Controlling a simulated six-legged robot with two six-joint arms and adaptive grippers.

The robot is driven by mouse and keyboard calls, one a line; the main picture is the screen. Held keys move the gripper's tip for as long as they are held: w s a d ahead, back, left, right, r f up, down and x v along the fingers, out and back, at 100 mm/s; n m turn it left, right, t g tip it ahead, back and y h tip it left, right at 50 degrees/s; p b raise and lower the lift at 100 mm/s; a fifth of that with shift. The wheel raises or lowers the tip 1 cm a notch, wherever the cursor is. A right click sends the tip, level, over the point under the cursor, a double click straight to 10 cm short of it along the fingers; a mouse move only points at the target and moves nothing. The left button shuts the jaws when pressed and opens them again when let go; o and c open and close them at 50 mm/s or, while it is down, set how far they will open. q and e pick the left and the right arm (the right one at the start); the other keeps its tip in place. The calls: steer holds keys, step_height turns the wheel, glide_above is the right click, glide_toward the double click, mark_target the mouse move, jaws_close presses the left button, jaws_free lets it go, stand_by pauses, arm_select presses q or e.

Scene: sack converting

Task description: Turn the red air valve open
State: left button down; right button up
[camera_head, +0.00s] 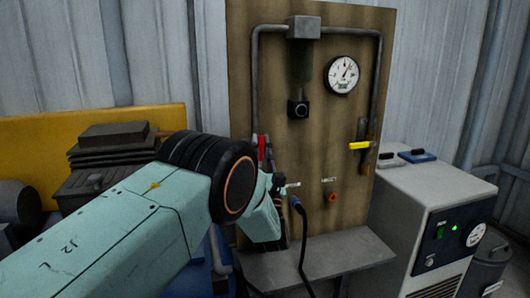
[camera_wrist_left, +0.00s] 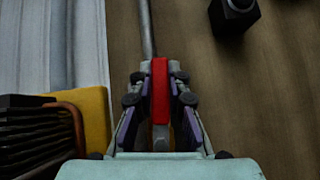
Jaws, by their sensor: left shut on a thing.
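The red air valve handle (camera_wrist_left: 160,88) is upright in the left wrist view, in line with the grey pipe (camera_wrist_left: 148,30) above it. It also shows as a small red strip (camera_head: 261,147) in the head view, at the left edge of the wooden board. My left gripper (camera_wrist_left: 158,100) has its fingers on both sides of the red handle and is shut on it. In the head view my left arm hides most of that gripper and the valve body. My right gripper is in neither view.
The wooden board (camera_head: 320,140) carries a pressure gauge (camera_head: 342,75), a yellow handle (camera_head: 360,146) and piping. A blue-ended black hose (camera_head: 303,235) hangs close beside my left wrist. A grey machine (camera_head: 430,200) stands right, and a yellow panel (camera_head: 40,140) stands left.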

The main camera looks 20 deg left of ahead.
arm_select(q)
steer(key=shift+s+a+n+g+y, duration=0.15)
steer(key=shift+n+g+y, duration=0.25)
steer(key=shift+n+y, duration=0.35)
steer(key=shift+s+a+n+g+y, duration=0.15)
steer(key=shift+n+g+y, duration=0.25)
steer(key=shift+n+y, duration=0.35)
steer(key=shift+w+n, duration=0.1)
steer(key=shift+n, duration=0.3)
steer(key=c, duration=1.3)
jaws_free()
steer(key=shift+b, duration=0.3)
steer(key=v, duration=0.7)
steer(key=shift+d+f, duration=0.1)
steer(key=shift+f, duration=0.05)
